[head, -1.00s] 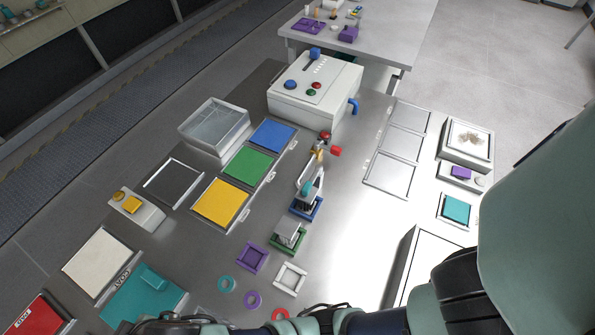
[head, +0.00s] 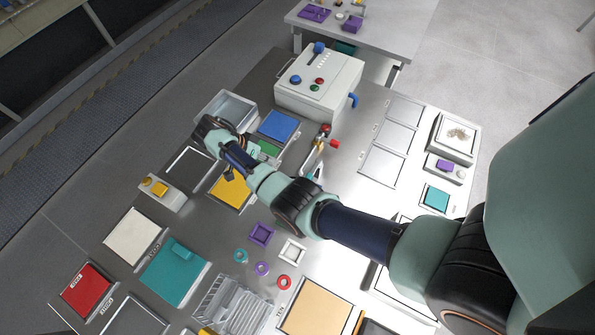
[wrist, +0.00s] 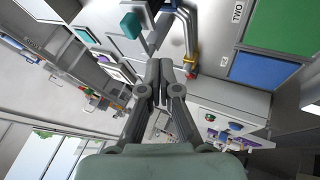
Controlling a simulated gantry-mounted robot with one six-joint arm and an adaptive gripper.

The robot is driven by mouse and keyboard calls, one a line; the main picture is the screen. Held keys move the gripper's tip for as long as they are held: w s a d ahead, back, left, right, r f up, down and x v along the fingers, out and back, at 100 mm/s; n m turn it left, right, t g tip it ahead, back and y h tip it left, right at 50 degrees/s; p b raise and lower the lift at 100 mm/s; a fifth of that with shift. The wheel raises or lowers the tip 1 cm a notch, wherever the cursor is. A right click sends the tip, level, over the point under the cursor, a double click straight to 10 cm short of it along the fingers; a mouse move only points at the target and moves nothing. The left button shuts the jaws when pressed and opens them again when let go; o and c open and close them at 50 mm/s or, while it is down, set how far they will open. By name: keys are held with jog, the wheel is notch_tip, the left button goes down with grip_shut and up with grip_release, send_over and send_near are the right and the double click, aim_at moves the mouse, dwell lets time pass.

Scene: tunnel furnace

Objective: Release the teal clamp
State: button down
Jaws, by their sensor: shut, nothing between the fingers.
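A teal block (wrist: 130,24) on a dark mount shows at the top of the wrist view, up and left of my fingertips. It looks like part of the teal clamp, though I cannot be sure. Bent metal bars (wrist: 185,30) with a yellow and red end stand beside it. My gripper (wrist: 158,66) is shut and empty, apart from the block in the picture. In the head view my arm reaches left across the bench and hides part of the fixture area. A metal lever with a red knob (head: 326,130) shows just above the arm.
The white control box (head: 320,85) stands behind, and shows at right in the wrist view (wrist: 230,112). A blue panel (head: 278,125), yellow panel (head: 232,191) and clear-sided tray (head: 230,108) lie near my arm. Empty pale plates (head: 382,166) lie to the right.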

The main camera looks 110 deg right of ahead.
aim_at(313, 171)
jog(key=shift+f, duration=0.1)
jog(key=s+a+f, duration=0.4)
jog(key=s+f, duration=0.4)
jog(key=shift+s, duration=0.3)
jog(key=shift+r, duration=0.1)
